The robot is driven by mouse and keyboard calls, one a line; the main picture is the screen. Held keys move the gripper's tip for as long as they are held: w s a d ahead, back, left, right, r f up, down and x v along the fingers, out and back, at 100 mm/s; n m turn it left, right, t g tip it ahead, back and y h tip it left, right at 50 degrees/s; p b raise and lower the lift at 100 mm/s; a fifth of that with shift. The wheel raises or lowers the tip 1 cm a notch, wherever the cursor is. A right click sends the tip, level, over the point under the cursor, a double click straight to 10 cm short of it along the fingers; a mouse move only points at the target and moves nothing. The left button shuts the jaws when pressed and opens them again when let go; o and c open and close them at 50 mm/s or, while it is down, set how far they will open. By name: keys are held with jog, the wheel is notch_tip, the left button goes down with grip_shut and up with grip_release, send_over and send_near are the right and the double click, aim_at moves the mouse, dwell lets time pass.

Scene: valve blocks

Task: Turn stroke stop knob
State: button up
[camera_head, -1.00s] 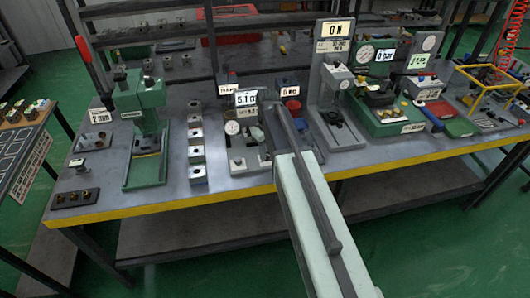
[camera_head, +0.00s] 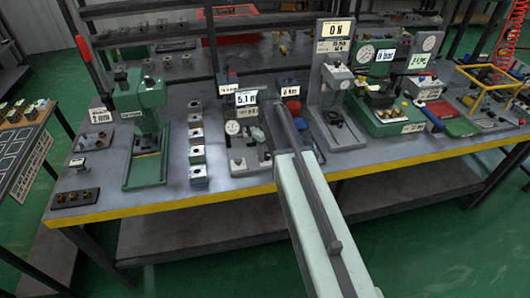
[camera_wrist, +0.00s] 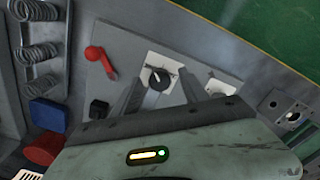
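In the wrist view, a small black round knob (camera_wrist: 159,79) with a white pointer mark sits on a white square plate (camera_wrist: 172,65). The plate is fixed on a light grey panel (camera_wrist: 126,45). My gripper (camera_wrist: 161,80) is open. Its two dark grey fingers point toward the plate, one to each side of the knob, with gaps visible between fingers and knob. Whether the tips are level with the knob or short of it cannot be told. In the head view, my arm reaches over the bench and hides the fingertips and the knob.
A red lever (camera_wrist: 101,59), a blue block (camera_wrist: 47,114), a red round part (camera_wrist: 43,148) and coil springs (camera_wrist: 38,30) lie left of the fingers. In the head view, a grey press stand (camera_head: 335,85) is right of my arm and a green press (camera_head: 142,125) is far left.

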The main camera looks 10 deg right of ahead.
aim_at(267, 156)
notch_tip(267, 156, up, 8)
jog(key=p, duration=0.8)
jog(key=shift+f, duration=0.1)
jog(key=shift+s+a, duration=0.2)
jog(key=shift+s, duration=0.15)
jog(key=s+m, duration=0.7)
jog(key=s, duration=0.7)
jog(key=shift+s+a, duration=0.2)
jog(key=shift+a, duration=0.15)
